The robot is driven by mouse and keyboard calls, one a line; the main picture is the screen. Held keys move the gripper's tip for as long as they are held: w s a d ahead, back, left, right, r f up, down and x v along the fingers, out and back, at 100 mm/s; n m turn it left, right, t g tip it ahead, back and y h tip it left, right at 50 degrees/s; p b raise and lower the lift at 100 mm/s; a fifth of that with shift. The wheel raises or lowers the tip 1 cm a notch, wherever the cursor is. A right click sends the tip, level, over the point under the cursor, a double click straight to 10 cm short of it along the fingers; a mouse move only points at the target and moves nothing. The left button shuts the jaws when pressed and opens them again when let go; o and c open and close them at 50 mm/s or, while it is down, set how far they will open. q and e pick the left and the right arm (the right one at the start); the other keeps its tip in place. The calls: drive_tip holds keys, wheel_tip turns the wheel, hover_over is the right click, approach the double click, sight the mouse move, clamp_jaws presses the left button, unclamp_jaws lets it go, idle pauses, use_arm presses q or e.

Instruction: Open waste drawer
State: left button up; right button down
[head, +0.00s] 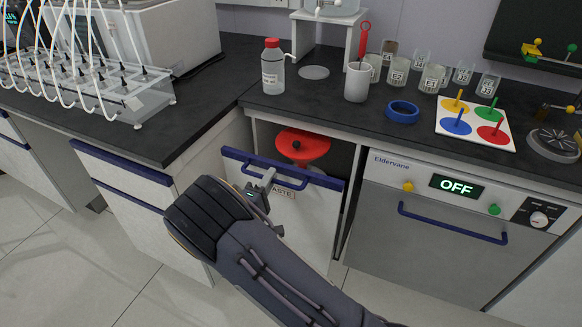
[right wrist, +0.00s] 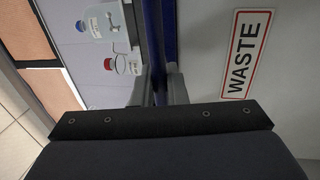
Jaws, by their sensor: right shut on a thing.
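The waste drawer (head: 312,222) has a pale front with a blue top edge, a blue bar handle (head: 290,183) and a WASTE label, partly hidden by my arm in the head view. My right gripper (head: 264,184) is shut on the blue handle. In the right wrist view, the fingers (right wrist: 160,86) are at the blue bar (right wrist: 168,35), beside the WASTE label (right wrist: 245,55). My left gripper is out of view.
The dark counter (head: 225,100) holds a red-capped bottle (head: 273,68), a cup (head: 357,82), several glass jars, a blue ring (head: 402,112) and a coloured peg board (head: 474,122). An appliance reading OFF (head: 440,235) stands right of the drawer. Drawers with blue handles (head: 125,165) stand left.

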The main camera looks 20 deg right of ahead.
drive_tip(key=r+b+v, duration=0.2)
drive_tip(key=r+v, duration=0.1)
drive_tip(key=v, duration=1.4)
drive_tip(key=shift+s+a, duration=0.25)
drive_tip(key=shift+a, duration=0.15)
drive_tip(key=c, duration=1.5)
unclamp_jaws()
drive_tip(key=shift+c, duration=0.2)
drive_tip(key=v, duration=0.7)
drive_tip(key=shift+s+a, duration=0.2)
drive_tip(key=shift+a, duration=0.15)
drive_tip(key=shift+f, duration=0.1)
